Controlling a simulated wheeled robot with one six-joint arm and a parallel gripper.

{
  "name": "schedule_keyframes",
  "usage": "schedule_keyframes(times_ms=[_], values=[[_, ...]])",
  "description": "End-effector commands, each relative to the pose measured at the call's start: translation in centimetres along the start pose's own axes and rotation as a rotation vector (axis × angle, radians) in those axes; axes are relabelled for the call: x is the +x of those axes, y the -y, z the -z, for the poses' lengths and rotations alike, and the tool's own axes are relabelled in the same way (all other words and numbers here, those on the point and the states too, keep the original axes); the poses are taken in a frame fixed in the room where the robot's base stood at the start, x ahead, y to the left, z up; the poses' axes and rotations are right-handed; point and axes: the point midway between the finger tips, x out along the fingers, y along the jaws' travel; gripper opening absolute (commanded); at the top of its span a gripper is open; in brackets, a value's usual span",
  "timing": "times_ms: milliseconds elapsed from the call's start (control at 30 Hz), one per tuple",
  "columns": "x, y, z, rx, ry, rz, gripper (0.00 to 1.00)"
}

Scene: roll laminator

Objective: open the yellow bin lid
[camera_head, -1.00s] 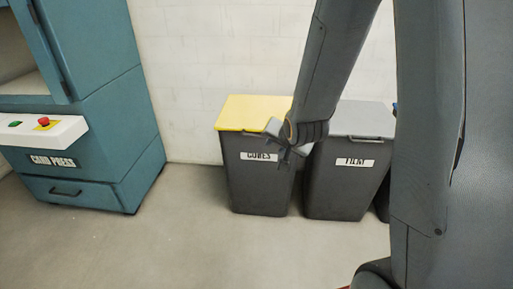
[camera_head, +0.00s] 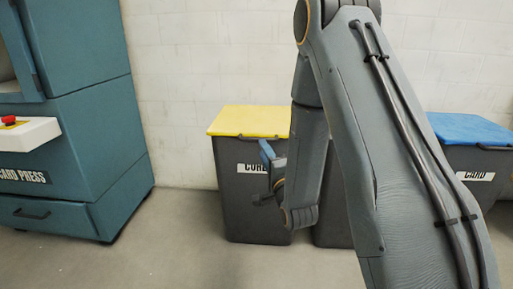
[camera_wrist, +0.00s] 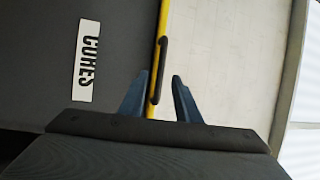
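The bin with the yellow lid (camera_head: 248,121) stands against the wall in the head view, its dark body (camera_head: 240,205) labelled "CORES". The lid lies flat and closed. My gripper (camera_head: 262,174) is in front of the bin's front face, below the lid edge, partly hidden by my arm. In the wrist view the bin appears turned sideways, with the yellow lid edge (camera_wrist: 165,20) and a dark handle (camera_wrist: 158,70) on it. My gripper's two blue fingers (camera_wrist: 160,85) are apart, and the handle's end shows between or just beyond their tips; I cannot tell whether they touch.
A blue-lidded bin labelled "CARD" (camera_head: 472,130) stands at the right. Another dark bin (camera_head: 332,234) is mostly hidden behind my arm. The teal card press (camera_head: 80,150) stands at the left, with free floor (camera_head: 170,240) between it and the bins.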

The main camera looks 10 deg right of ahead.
Motion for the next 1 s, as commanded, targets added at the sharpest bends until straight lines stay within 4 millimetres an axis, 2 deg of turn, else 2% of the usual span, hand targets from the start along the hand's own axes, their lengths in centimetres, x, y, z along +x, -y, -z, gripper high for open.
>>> schedule_keyframes(times_ms=[500,667,900,1000], values=[[6.7,0.0,0.0,0.001,0.0,0.006,0.3],[7.5,0.1,0.0,0.001,0.0,0.004,0.3],[7.6,0.1,0.0,0.001,0.0,0.003,0.3],[7.6,0.1,0.0,0.001,0.0,0.003,0.15]])
